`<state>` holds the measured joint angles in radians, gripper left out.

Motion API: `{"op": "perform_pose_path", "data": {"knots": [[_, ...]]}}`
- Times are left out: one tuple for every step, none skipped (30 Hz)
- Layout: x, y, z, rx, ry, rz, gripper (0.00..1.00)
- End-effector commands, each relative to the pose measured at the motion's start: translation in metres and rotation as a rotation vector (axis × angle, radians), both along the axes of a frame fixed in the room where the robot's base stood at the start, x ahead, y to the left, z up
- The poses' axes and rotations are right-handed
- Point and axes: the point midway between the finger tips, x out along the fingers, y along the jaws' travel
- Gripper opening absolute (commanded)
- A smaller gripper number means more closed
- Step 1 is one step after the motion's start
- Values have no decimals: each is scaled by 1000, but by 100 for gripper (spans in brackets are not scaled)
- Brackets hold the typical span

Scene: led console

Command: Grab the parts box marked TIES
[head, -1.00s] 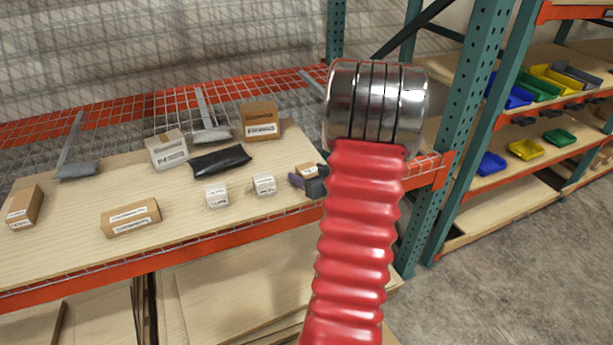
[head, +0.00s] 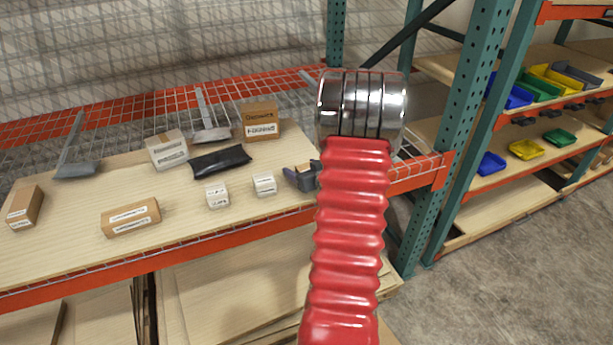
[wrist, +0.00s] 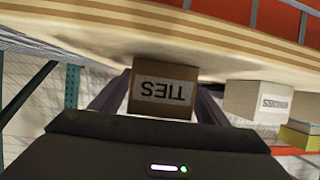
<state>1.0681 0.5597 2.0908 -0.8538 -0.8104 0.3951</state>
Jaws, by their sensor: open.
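The TIES box (wrist: 162,91) is a small brown cardboard box with a white label. It appears upside down in the wrist view, between the two dark fingers of my gripper (wrist: 163,84). The fingers are open, one on each side of the box; I cannot tell whether either touches it. In the head view my gripper (head: 303,177) is at the right end of the wooden shelf, partly hidden behind my red arm. A small tan patch there looks like the TIES box (head: 304,168), mostly covered.
A small white box (head: 265,184) sits just left of my gripper, with another white box (head: 217,195) beside it. A green rack post (head: 465,140) stands to the right.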

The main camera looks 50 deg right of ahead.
Motion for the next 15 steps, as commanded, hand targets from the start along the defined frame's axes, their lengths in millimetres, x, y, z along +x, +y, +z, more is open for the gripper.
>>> {"op": "perform_pose_path", "data": {"knots": [[0,0,0,0,0,0,69],[0,0,0,0,0,0,69],[0,0,0,0,0,0,69],[0,0,0,0,0,0,69],[0,0,0,0,0,0,69],[0,0,0,0,0,0,69],[0,0,0,0,0,0,69],[0,0,0,0,0,0,69],[0,0,0,0,0,0,69],[0,0,0,0,0,0,67],[0,0,0,0,0,0,65],[0,0,0,0,0,0,62],[0,0,0,0,-1,0,60],[0,0,0,0,-1,0,57],[0,0,0,0,-1,0,55]]}}
